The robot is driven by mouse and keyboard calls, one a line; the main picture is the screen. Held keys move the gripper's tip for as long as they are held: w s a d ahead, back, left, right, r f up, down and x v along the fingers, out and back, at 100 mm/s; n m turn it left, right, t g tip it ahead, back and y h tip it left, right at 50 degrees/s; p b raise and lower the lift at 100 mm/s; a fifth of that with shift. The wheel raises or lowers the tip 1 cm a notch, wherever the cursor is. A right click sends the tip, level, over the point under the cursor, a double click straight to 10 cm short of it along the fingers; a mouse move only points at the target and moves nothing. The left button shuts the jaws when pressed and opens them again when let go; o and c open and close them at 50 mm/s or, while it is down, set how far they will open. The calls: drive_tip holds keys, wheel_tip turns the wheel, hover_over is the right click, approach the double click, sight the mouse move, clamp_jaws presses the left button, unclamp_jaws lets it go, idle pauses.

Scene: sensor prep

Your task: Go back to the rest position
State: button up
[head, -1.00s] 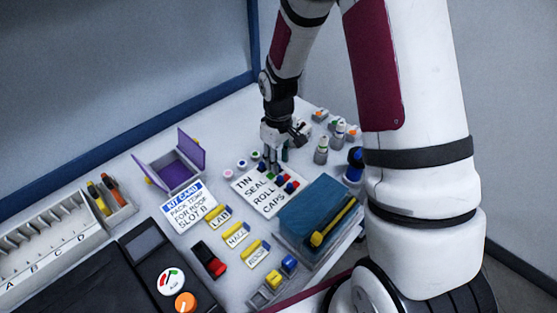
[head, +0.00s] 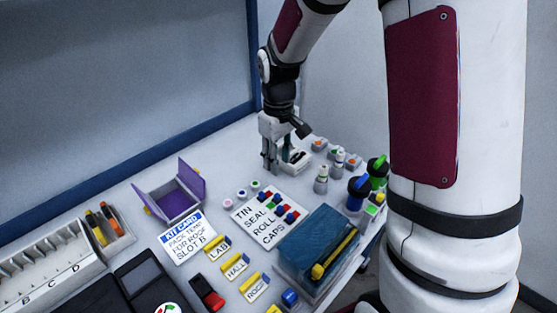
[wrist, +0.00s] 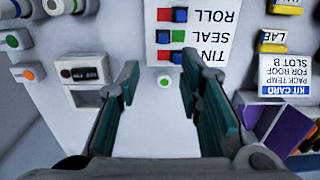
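My gripper (head: 279,162) is above the back part of the table in the head view, beyond the white TIN SEAL ROLL CAPS card (head: 254,228). In the wrist view my gripper (wrist: 159,68) is open, with its two teal-padded fingers wide apart. Nothing is held between them. A white round piece with a green dot (wrist: 165,81) shows on the table below, in the gap between the fingers.
An open purple box (head: 176,203) and the kit card (head: 188,238) are on the left. A blue bin (head: 316,236) with a yellow tool is in front.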

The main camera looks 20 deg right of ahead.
drive_tip(key=s+a+r+m, duration=0.2)
drive_tip(key=s+r, duration=1.1)
drive_tip(key=s, duration=0.2)
drive_tip(key=s+r+m, duration=0.2)
drive_tip(key=s+r, duration=0.1)
drive_tip(key=s, duration=1.5)
wheel_tip(320, 180, up, 24)
drive_tip(key=t+p, duration=0.4)
drive_tip(key=p, duration=1.9)
drive_tip(key=shift+a, duration=0.35)
